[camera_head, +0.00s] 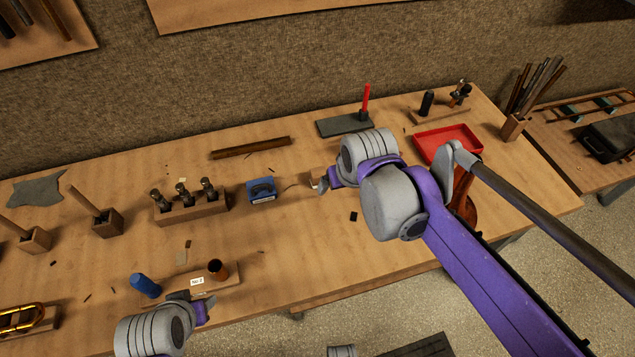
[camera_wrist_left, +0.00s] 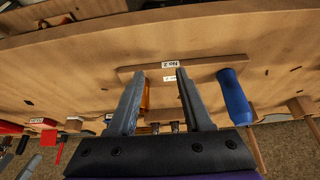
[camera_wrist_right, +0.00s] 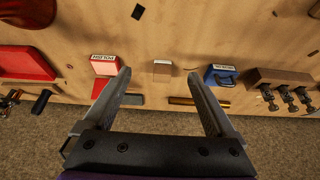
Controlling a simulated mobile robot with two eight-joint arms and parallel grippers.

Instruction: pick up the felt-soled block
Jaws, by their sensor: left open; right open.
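A small tan block (camera_wrist_right: 162,68) with a paler strip along one edge lies on the bench in the right wrist view; it looks like the felt-soled block, but its underside is hidden. My right gripper (camera_wrist_right: 158,76) is open and empty, with the block showing between its fingertips, apart from both. In the head view the right gripper (camera_head: 320,184) is right of the blue labelled box (camera_head: 261,190), and my arm hides the bench behind it. My left gripper (camera_wrist_left: 160,74) is open and empty, near the wooden No. 2 stand (camera_wrist_left: 200,66) at the front left.
A red labelled box (camera_wrist_right: 105,66) and the blue box (camera_wrist_right: 220,75) flank the tan block. A wooden bar (camera_head: 250,148) lies behind, and a rack of dark-topped tools (camera_head: 190,205) stands to the left. A red tray (camera_head: 447,141) lies at right.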

